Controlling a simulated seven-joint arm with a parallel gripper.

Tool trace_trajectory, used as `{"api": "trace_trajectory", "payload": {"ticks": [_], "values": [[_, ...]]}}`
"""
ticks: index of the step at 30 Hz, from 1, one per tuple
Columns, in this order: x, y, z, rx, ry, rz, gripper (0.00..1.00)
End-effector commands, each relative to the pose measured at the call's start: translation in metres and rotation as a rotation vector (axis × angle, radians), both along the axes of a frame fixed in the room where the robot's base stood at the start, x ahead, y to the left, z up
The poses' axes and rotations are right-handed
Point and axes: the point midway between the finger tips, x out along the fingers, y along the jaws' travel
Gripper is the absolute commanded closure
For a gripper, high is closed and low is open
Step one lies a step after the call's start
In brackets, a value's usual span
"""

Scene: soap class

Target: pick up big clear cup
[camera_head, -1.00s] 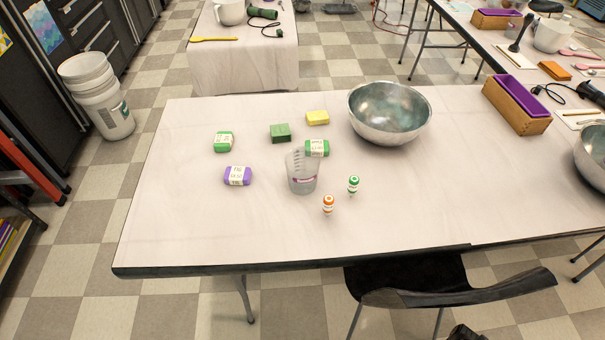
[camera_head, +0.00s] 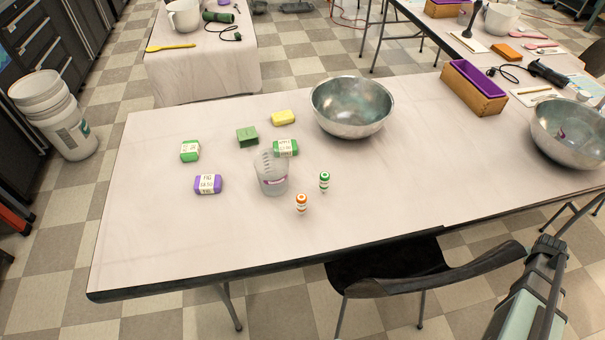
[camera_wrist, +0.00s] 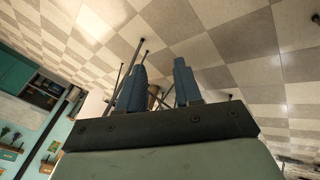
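The big clear cup (camera_head: 272,174) stands upright on the white table (camera_head: 150,240), near its middle. In the head view, my arm (camera_head: 535,295) is at the lower right, beyond the table's front edge and well away from the cup.
Near the cup are an orange-capped bottle (camera_head: 301,203), a green-capped bottle (camera_head: 324,181), a purple soap (camera_head: 208,184), a green soap (camera_head: 190,151), a green block (camera_head: 247,137) and a yellow bar (camera_head: 283,117). A metal bowl (camera_head: 352,110) stands behind. A black chair (camera_head: 400,275) is at the front edge.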

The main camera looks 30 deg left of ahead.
Motion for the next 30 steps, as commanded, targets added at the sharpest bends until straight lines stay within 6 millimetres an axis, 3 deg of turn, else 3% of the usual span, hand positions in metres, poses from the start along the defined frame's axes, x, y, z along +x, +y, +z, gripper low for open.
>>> {"api": "trace_trajectory", "payload": {"ticks": [1,8,13,15,18,23,30], "values": [[0.019,-0.002,0.020,-0.030,-0.026,0.033,0.66],[0.086,0.002,0.111,-0.184,-0.122,0.190,0.66],[0.130,0.031,0.181,-0.284,-0.177,0.308,0.66],[0.145,0.060,0.208,-0.311,-0.190,0.364,0.66],[0.156,0.110,0.229,-0.313,-0.186,0.428,0.66],[0.158,0.190,0.241,-0.278,-0.156,0.506,0.66],[0.140,0.309,0.248,-0.211,-0.092,0.614,0.66]]}}
